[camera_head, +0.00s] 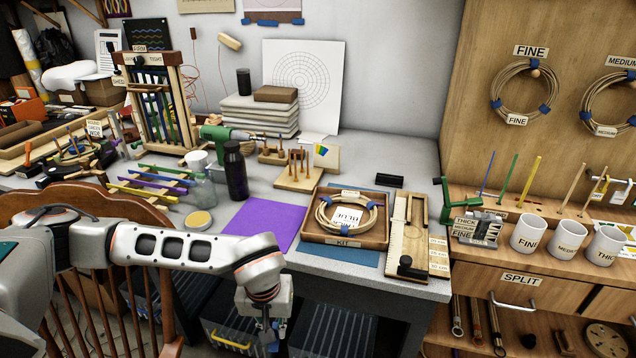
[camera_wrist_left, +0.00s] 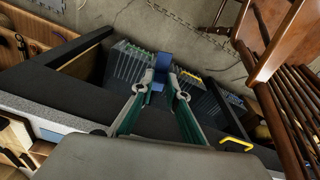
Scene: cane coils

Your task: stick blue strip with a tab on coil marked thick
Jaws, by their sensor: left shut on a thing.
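My left gripper (camera_head: 268,340) hangs low in front of the table's front edge in the head view. In the left wrist view its fingertips (camera_wrist_left: 162,84) are shut on a small blue strip (camera_wrist_left: 163,64), which sticks out beyond them. I cannot make out its tab clearly. No coil with a readable THICK label is in view. A coil marked FINE (camera_head: 523,66) and a coil marked MEDIUM (camera_head: 588,108) hang on the wooden panel, each with blue bands. My right gripper is not in view.
A tray marked KIT (camera_head: 343,243) holds a cane coil (camera_head: 324,218) and a card. A wooden chair (camera_head: 93,205) stands at the left. Below the table are dark bins (camera_head: 230,325). Cups marked FINE, MEDIUM and THICK (camera_head: 606,247) stand on the right bench.

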